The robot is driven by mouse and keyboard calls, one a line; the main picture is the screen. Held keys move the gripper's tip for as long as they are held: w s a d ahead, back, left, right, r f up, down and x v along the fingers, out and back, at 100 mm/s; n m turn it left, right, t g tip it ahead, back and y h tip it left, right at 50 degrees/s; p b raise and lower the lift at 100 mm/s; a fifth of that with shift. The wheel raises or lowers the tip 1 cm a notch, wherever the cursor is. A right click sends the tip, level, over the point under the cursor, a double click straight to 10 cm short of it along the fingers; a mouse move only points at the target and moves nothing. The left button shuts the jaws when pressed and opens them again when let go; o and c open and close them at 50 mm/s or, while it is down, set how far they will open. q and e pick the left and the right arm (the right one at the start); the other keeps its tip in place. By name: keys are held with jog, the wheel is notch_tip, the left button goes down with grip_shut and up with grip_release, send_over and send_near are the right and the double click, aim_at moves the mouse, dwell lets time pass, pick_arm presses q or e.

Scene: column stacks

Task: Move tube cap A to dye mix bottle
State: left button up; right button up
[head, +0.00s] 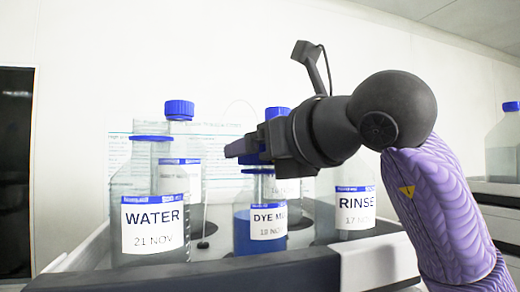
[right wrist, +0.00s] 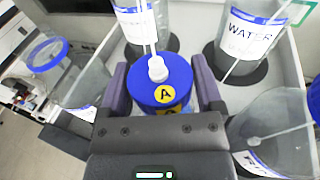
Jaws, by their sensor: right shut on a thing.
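My right gripper (head: 243,150) reaches in from the right in the head view, its fingers just above the dye mix bottle (head: 246,228). That bottle holds blue liquid and has a blue ring at its neck. In the right wrist view the right gripper (right wrist: 160,80) is shut on blue tube cap A (right wrist: 150,84), with a yellow A label, a white fitting and thin tubes on top. The cap is mostly hidden by the gripper in the head view. I cannot tell whether it touches the bottle neck. My left gripper is not in view.
The water bottle (head: 150,195) stands left, with a blue ring at its neck; the rinse bottle (head: 352,205) stands right. Blue-capped bottles (head: 179,110) stand behind in the tray (head: 190,276). The wrist view shows bottles close around the gripper, including a blue-ringed one (right wrist: 85,80) left.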

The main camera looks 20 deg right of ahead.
jog(key=o, duration=1)
jog(key=shift+s+d+b, duration=0.1)
jog(key=shift+s+b, duration=0.2)
jog(key=shift+s, duration=0.05)
jog(key=b+v, duration=0.3)
jog(key=v, duration=0.6)
jog(key=shift+s+r, duration=0.1)
